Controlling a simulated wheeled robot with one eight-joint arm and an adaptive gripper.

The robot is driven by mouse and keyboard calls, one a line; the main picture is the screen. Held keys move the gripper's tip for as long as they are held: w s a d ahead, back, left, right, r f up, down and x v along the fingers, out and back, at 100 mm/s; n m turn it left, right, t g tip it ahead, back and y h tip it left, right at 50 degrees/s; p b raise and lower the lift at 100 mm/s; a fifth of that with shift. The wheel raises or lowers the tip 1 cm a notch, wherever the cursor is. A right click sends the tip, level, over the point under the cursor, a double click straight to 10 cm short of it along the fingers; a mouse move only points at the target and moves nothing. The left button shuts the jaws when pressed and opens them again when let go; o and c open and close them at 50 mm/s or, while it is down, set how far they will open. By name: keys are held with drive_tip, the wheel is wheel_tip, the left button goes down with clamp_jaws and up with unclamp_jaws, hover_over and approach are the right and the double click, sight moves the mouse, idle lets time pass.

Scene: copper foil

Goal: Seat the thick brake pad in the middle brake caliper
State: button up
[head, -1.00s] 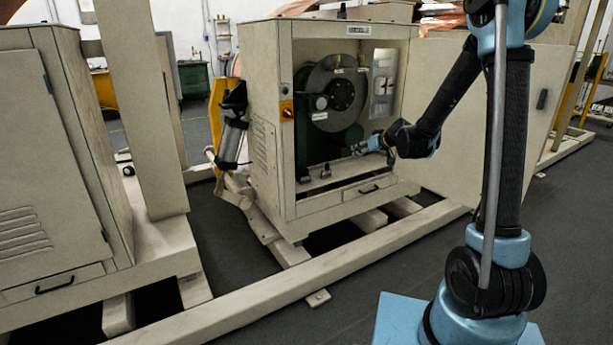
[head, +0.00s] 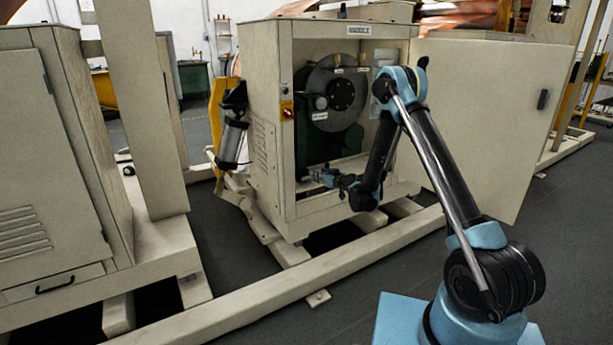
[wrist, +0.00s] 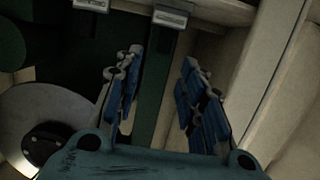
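My gripper (head: 318,176) is low in the open cabinet, just above its front ledge. In the wrist view its two blue-padded fingers (wrist: 159,62) stand apart with nothing seen between them. Two small grey blocks, one at the top left (wrist: 90,4) and one at the top centre (wrist: 172,17), lie beyond the fingertips; I cannot tell whether either is the thick brake pad. The grey brake disc (head: 338,92) stands upright in the cabinet, and part of it shows at the left of the wrist view (wrist: 55,120). Small white labels sit around the disc, too small to read. I cannot make out the middle caliper.
The cream cabinet (head: 268,150) has side walls close around the opening. Its door (head: 490,120) is swung open to the right. A long cream floor beam (head: 250,300) runs before the cabinet.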

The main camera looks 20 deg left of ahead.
sight(308, 172)
drive_tip(key=shift+s+f+x, duration=0.1)
drive_tip(key=shift+f+x, duration=0.05)
drive_tip(key=shift+x, duration=1.75)
drive_tip(key=shift+s+f+x, duration=0.1)
drive_tip(key=shift+f+x, duration=0.1)
drive_tip(key=shift+x, duration=1.75)
drive_tip(key=shift+s+f+x, duration=0.15)
drive_tip(key=shift+x, duration=1.75)
drive_tip(key=shift+a, duration=0.15)
clamp_jaws()
drive_tip(key=shift+r, duration=0.15)
drive_tip(key=shift+r, duration=1.35)
